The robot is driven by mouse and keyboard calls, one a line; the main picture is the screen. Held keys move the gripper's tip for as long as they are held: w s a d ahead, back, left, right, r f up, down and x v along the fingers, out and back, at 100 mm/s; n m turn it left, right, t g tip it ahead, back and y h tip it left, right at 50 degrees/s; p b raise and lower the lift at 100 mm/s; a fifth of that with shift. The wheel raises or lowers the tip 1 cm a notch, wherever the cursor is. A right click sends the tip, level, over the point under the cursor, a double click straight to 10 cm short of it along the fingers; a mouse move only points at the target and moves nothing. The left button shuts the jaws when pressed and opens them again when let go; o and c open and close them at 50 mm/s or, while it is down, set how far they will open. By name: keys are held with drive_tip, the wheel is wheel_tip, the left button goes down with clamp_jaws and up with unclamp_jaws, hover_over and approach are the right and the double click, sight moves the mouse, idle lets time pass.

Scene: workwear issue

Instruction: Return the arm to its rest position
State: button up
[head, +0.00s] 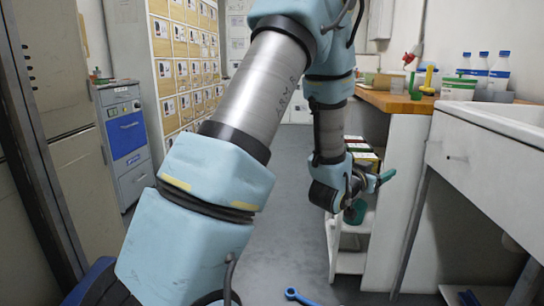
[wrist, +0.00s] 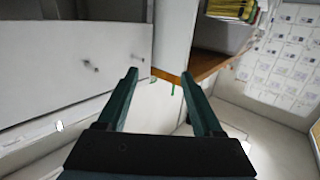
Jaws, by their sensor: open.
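My arm reaches up from the lower left of the head view, bends at the top and hangs down again near the middle. My gripper (head: 370,198) is at its lower end, in front of the wooden-topped counter's shelves. In the wrist view my gripper (wrist: 160,76) shows two dark green fingers spread apart with nothing between them. Beyond the fingers are a pale panel and the edge of a wooden top.
A white sink unit (head: 490,125) stands at right beside the wooden counter (head: 395,102), which carries bottles and small items. Drawer cabinets (head: 185,65) line the left. A blue wrench-like object (head: 298,296) lies on the grey floor (head: 290,215), which is otherwise mostly clear in the middle.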

drive_tip(key=a+f+n+g+y, duration=0.2)
drive_tip(key=a+y, duration=0.2)
drive_tip(key=a, duration=0.6)
drive_tip(key=a+f+n+g+y, duration=0.1)
drive_tip(key=a+f+n+y, duration=0.3)
drive_tip(key=a, duration=0.7)
drive_tip(key=s+a+n+g+y, duration=0.2)
drive_tip(key=s+a+g+y, duration=0.35)
drive_tip(key=s+a, duration=0.9)
wheel_tip(320, 180, up, 24)
drive_tip(key=g+h+p, duration=0.1)
drive_tip(key=p, duration=2.3)
drive_tip(key=shift+s+d, duration=0.25)
drive_tip(key=shift+d+g, duration=0.1)
drive_tip(key=shift+g, duration=0.15)
